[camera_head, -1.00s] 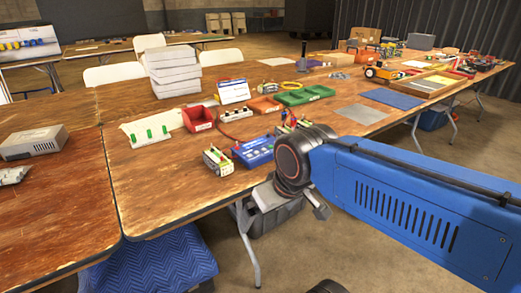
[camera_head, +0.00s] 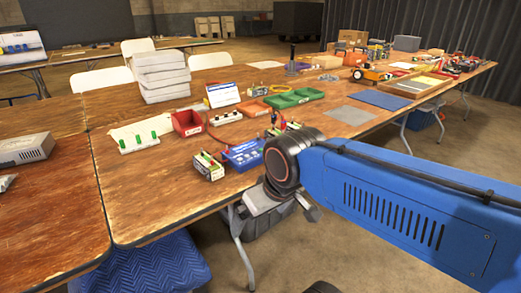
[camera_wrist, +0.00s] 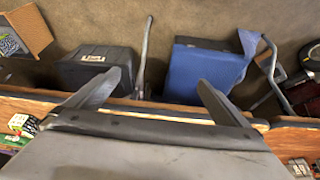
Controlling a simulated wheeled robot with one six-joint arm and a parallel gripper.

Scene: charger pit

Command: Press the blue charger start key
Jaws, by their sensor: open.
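The blue charger (camera_head: 243,154) is a small box with a pale printed panel, near the front edge of the wooden table (camera_head: 160,205) in the head view. Its start key is too small to make out, and my arm partly covers its right end. My gripper (camera_wrist: 158,78) shows two dark fingers spread apart with nothing between them in the wrist view. It points down past the table's front edge toward the floor. In the head view my gripper end is in front of the table, to the right of and nearer than the charger.
A small battery-like block (camera_head: 208,165) stands left of the charger. Under the table are a black crate (camera_wrist: 95,68) and a blue padded thing (camera_wrist: 205,70). The table's front left is bare.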

